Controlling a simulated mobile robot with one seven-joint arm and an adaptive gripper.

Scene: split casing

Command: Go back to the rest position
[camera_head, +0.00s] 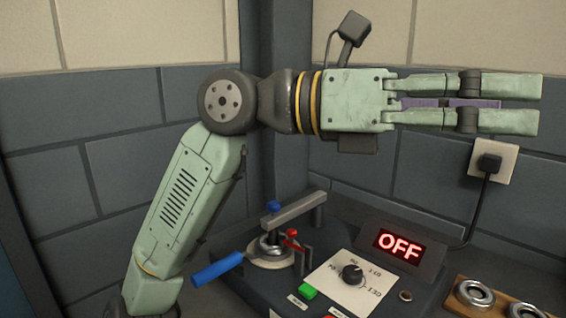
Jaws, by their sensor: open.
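My gripper (538,105) is at the upper right of the head view, pointing right. Its two long pale green fingers are parallel with a gap between them. A purple strip (450,103) shows in the gap between the fingers; I cannot tell whether it is part of the gripper or something behind it. My arm rises from the lower left and bends at the elbow, so the gripper is held level, well above the bench-top device.
Below stands a dark device with a blue-handled lever clamp (218,269), a dial panel (352,283) and a display (398,246) reading OFF. A wooden block (462,293) with metal rings is at lower right. A plugged socket (491,161) is on the tiled wall behind.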

